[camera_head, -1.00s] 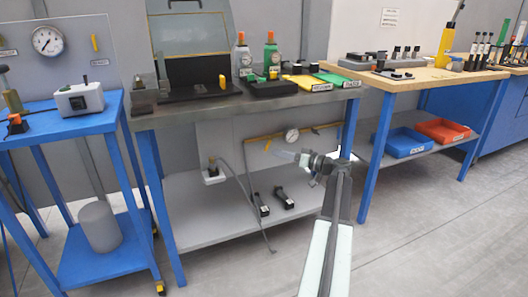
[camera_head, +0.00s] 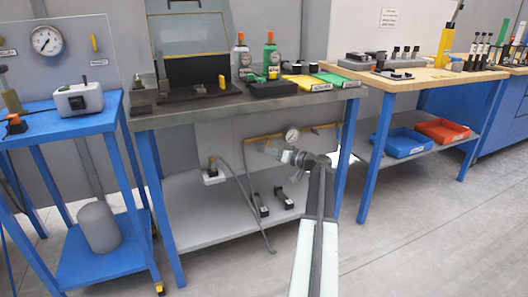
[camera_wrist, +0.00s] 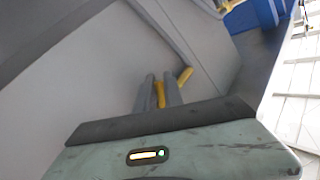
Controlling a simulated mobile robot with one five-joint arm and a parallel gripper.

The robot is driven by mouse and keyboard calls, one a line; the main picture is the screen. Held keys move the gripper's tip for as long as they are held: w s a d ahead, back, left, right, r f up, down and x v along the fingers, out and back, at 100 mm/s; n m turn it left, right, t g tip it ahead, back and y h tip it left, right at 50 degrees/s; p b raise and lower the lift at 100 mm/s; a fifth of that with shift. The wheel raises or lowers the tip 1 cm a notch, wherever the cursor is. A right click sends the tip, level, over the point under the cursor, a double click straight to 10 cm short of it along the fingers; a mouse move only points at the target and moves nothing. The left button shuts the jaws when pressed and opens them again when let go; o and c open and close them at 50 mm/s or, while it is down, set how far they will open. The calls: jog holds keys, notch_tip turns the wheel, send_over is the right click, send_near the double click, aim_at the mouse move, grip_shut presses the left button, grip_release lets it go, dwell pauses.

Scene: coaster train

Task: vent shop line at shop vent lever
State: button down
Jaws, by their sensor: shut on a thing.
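My gripper (camera_head: 264,148) is under the grey-topped bench, in front of the back panel and close to a yellow pipe. In the wrist view its two grey fingers (camera_wrist: 160,92) are shut on a narrow yellow lever (camera_wrist: 160,95), which shows between them. Another yellow piece (camera_wrist: 185,75) sticks out just beyond the right finger. The lever is too small to make out in the head view. The yellow pipe (camera_head: 318,130) runs along the back panel and carries a round white gauge (camera_head: 292,135) right of my gripper. The gauge reading is too small to tell.
The bench's lower shelf (camera_head: 200,225) holds two small black items and a grey hose. The bench top (camera_head: 210,112) is above my gripper. A blue cart (camera_head: 100,260) stands left. A wooden bench with blue (camera_head: 403,143) and red (camera_head: 443,131) trays stands right. The front floor is clear.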

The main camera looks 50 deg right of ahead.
jog(key=shift+a+f+m+t+b, duration=0.2)
jog(key=shift+f+m+t+b, duration=0.15)
jog(key=shift+b, duration=0.3)
jog(key=shift+w+a+r+m+t+b, duration=0.15)
jog(key=shift+r+m+t+b, duration=0.1)
jog(key=shift+m+t+b, duration=0.15)
jog(key=shift+r+m, duration=0.4)
jog(key=shift+m, duration=0.05)
jog(key=c, duration=1.7)
grip_release()
jog(key=shift+c, duration=0.2)
